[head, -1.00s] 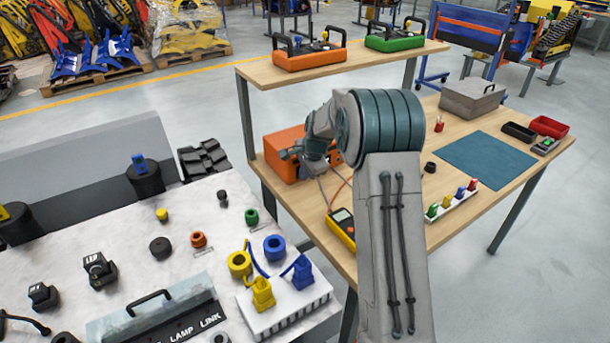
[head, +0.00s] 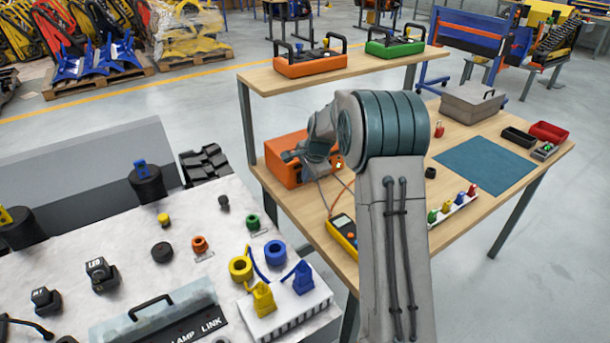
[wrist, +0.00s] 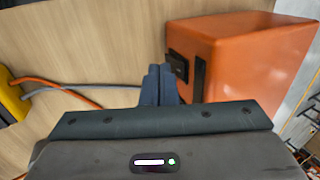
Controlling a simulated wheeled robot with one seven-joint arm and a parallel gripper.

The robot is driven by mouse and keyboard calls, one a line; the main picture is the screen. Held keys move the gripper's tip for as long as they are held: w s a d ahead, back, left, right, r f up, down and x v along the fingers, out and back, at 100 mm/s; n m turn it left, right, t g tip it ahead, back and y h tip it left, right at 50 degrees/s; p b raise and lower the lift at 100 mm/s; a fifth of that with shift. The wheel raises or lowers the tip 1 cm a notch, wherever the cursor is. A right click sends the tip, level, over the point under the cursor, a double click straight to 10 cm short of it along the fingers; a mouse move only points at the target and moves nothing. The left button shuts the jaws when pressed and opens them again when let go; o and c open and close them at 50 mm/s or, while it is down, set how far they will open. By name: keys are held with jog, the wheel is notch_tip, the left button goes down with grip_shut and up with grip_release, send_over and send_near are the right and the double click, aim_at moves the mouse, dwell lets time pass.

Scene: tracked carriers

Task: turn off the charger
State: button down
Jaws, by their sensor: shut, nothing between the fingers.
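The charger appears to be the orange box (head: 280,168) on the wooden bench, partly hidden behind my arm in the head view. In the wrist view the orange box (wrist: 255,55) stands at the right, with a dark panel and a dark upright strip on its near face. My gripper (wrist: 160,72) is shut and empty, with its fingertips close to that dark panel; I cannot tell whether they touch. In the head view my gripper (head: 290,156) is small and lies in front of the box. The switch itself is not clear.
A yellow meter (head: 343,230) with orange and grey leads lies on the bench near my arm. A shelf (head: 350,68) above holds an orange and a green case. A white bench (head: 130,235) with coloured parts stands at the left. A blue mat (head: 485,162) lies to the right.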

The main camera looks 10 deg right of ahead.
jog(key=s, duration=0.1)
jog(key=s+d+r, duration=0.1)
jog(key=s, duration=0.1)
jog(key=shift+s+d+r, duration=0.1)
jog(key=shift+d, duration=0.05)
jog(key=v, duration=0.9)
jog(key=shift+w+r, duration=0.25)
jog(key=s+a+n+g, duration=0.1)
jog(key=s+n, duration=0.6)
jog(key=s, duration=1)
jog(key=s+a+n+h, duration=0.1)
jog(key=s+a+n, duration=0.3)
jog(key=s, duration=1.3)
jog(key=n, duration=0.3)
jog(key=shift+a+f+g+h, duration=0.15)
jog(key=shift+f+g+h, duration=0.15)
jog(key=shift+f+g, duration=0.1)
jog(key=shift+a, duration=0.1)
